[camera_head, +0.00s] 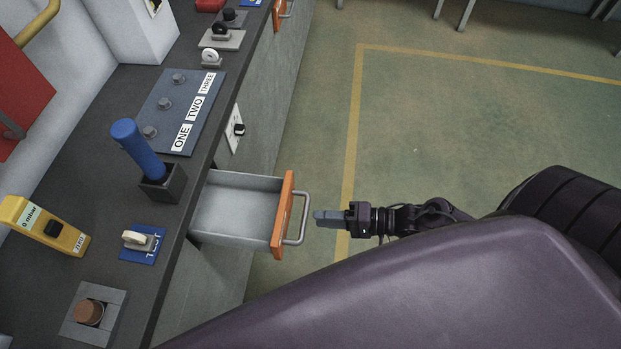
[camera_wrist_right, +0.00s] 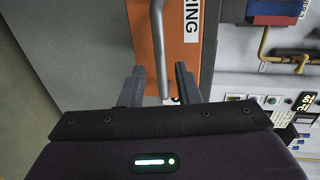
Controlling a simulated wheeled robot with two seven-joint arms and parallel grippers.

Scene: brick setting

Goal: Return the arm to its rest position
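My right gripper (camera_head: 316,217) is just right of the pulled-out drawer in the head view, its fingertips close to the metal handle (camera_head: 301,218). In the right wrist view its two fingers (camera_wrist_right: 159,82) are spread apart. The handle (camera_wrist_right: 160,45) shows in line with the gap between them. The fingers do not touch it there; the exact depth gap is hard to tell. The drawer (camera_head: 238,209) is open and looks empty, with an orange front (camera_head: 284,215). My left gripper is not in view.
The dark worktop (camera_head: 203,185) holds a blue-handled tool (camera_head: 137,150) in a square holder, a yellow meter (camera_head: 45,225) and a ONE TWO THREE panel (camera_head: 165,106). Free green floor (camera_head: 440,125) with yellow lines lies right of the bench.

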